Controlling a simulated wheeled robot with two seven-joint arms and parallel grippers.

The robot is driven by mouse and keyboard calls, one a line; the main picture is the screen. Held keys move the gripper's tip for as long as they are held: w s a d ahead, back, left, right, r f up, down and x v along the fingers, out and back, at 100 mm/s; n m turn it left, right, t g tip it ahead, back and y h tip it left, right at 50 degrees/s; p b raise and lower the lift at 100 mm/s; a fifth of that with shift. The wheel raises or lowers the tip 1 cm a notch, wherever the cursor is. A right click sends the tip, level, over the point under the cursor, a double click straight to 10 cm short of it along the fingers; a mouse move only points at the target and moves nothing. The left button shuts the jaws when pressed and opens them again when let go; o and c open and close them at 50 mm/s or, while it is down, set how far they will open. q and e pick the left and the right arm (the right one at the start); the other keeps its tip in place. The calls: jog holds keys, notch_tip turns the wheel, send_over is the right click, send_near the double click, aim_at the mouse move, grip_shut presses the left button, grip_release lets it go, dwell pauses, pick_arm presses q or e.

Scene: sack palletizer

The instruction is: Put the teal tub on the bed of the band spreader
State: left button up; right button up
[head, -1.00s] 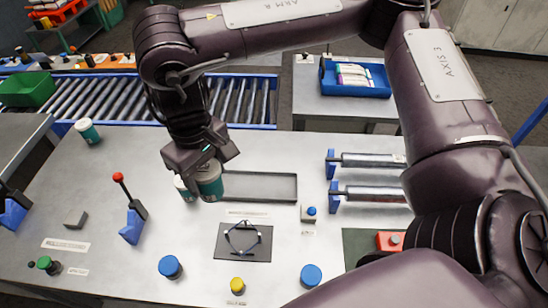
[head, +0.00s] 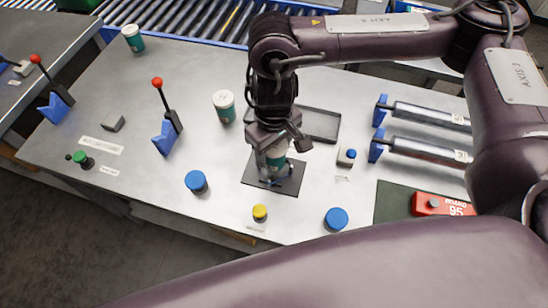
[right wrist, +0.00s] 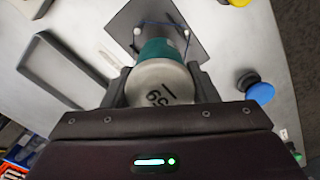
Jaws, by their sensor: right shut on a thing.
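The teal tub (head: 274,158), with a pale lid, is held in my right gripper (head: 272,152) over the band spreader. The spreader's dark base plate (head: 289,189) shows around and below the tub. In the right wrist view the tub's marked lid (right wrist: 160,84) sits between the two fingers (right wrist: 160,88). Beyond it are the spreader's dark plate (right wrist: 190,22), thin prongs and a dark blue band. The tub and gripper hide the spreader's middle, so I cannot tell whether the tub touches the bed. My left gripper is not in view.
Other teal tubs stand left of my gripper (head: 223,108) and at the far left (head: 132,38). A dark shallow tray (head: 320,124) lies just behind. Blue knobs (head: 196,182) (head: 336,218) and a yellow button (head: 260,212) are in front. Metal rollers (head: 425,150) lie right.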

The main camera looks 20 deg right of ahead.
jog(key=shift+f+b, duration=0.4)
jog(key=shift+f, duration=1.8)
jog(key=shift+f, duration=0.1)
jog(key=o, duration=1.1)
jog(key=shift+f, duration=0.1)
notch_tip(320, 180, up, 12)
jog(key=shift+r+p, duration=0.2)
jog(key=shift+p, duration=0.6)
